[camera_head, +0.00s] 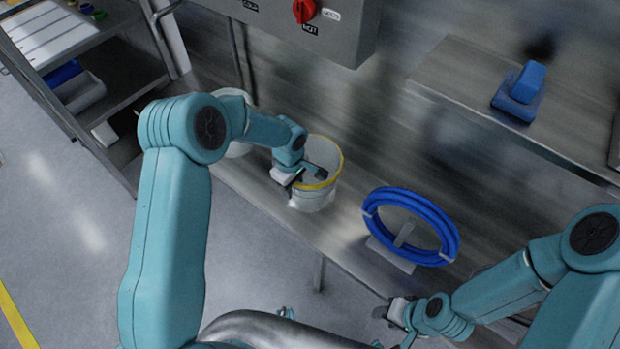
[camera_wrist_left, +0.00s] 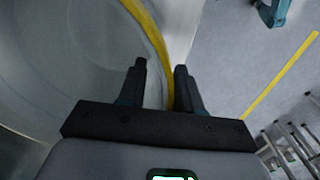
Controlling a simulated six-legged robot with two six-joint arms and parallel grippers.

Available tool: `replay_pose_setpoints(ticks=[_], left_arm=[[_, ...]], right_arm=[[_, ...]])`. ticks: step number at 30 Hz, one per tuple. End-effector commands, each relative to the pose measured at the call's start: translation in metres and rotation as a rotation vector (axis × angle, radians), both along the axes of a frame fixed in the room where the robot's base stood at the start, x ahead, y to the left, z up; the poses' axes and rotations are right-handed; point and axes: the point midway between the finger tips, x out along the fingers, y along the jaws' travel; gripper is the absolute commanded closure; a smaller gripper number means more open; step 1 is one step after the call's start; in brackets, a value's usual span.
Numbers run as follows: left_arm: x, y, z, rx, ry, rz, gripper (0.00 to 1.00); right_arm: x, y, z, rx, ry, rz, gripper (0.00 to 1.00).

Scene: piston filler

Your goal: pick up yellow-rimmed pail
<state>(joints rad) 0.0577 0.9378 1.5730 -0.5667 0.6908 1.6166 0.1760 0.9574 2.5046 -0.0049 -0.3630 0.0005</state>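The yellow-rimmed pail (camera_head: 314,199) is a pale, open-topped bucket standing upright on the metal bench. My left gripper (camera_head: 305,178) is over the near left part of its rim and hides some of it. In the left wrist view, the yellow rim (camera_wrist_left: 152,30) runs down between the two fingers of the left gripper (camera_wrist_left: 160,72). The fingers stand apart, one on the inner side and one on the outer side of the rim. My right gripper (camera_head: 393,312) is at the bench's front edge, away from the pail; its finger opening is unclear.
A white pail (camera_head: 238,150) stands behind my left arm. A coiled blue hose (camera_head: 440,228) is on a holder right of the pail. A blue block-like object (camera_head: 522,88) lies on the raised shelf. A grey control box (camera_head: 340,30) with a red knob hangs above.

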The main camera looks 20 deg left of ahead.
Motion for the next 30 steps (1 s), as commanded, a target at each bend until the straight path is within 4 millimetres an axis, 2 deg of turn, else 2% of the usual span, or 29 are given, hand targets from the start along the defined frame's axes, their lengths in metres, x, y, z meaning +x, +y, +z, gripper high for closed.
replay_pose_setpoints(ticks=[2, 3, 6, 30], left_arm=[[0.0001, 0.0002, 0.0002, 0.0, 0.0, 0.0, 0.66], [0.0001, 0.0002, 0.0003, 0.0, 0.0, 0.0, 0.69], [0.0, 0.0002, 0.0004, 0.0, 0.0, 0.0, 1.0], [-0.002, 0.0002, -0.0008, 0.001, 0.007, -0.001, 1.0]], right_arm=[[-0.0001, 0.0, -0.0002, 0.0, 0.0, 0.0, 0.57], [-0.0001, 0.0, -0.0002, 0.0, 0.0, 0.0, 0.57], [-0.0001, 0.0, -0.0002, 0.0, 0.0, 0.0, 0.57], [-0.0001, 0.0001, -0.0004, 0.0, 0.0, 0.0, 0.57]])
